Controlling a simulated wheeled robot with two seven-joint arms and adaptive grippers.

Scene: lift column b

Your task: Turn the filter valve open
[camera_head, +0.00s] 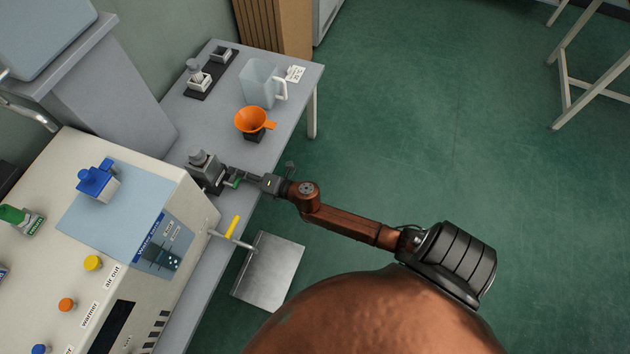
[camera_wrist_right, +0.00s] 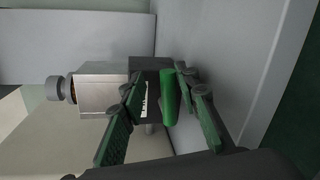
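The filter valve appears to be the small grey unit (camera_head: 205,168) with a green handle (camera_head: 234,183) at the side of the table by the white machine. My right gripper (camera_head: 246,182) reaches the handle from the right. In the wrist view its two green-padded fingers (camera_wrist_right: 160,105) are apart, one on each side of the handle, with gaps visible. My left gripper is not in view.
A yellow-handled tap (camera_head: 233,228) sticks out from the machine (camera_head: 190,235) near my right gripper, above a metal plate (camera_head: 270,272). An orange funnel (camera_head: 252,122) and a clear jug (camera_head: 262,84) stand farther back on the table (camera_head: 225,103). Green floor is free on the right.

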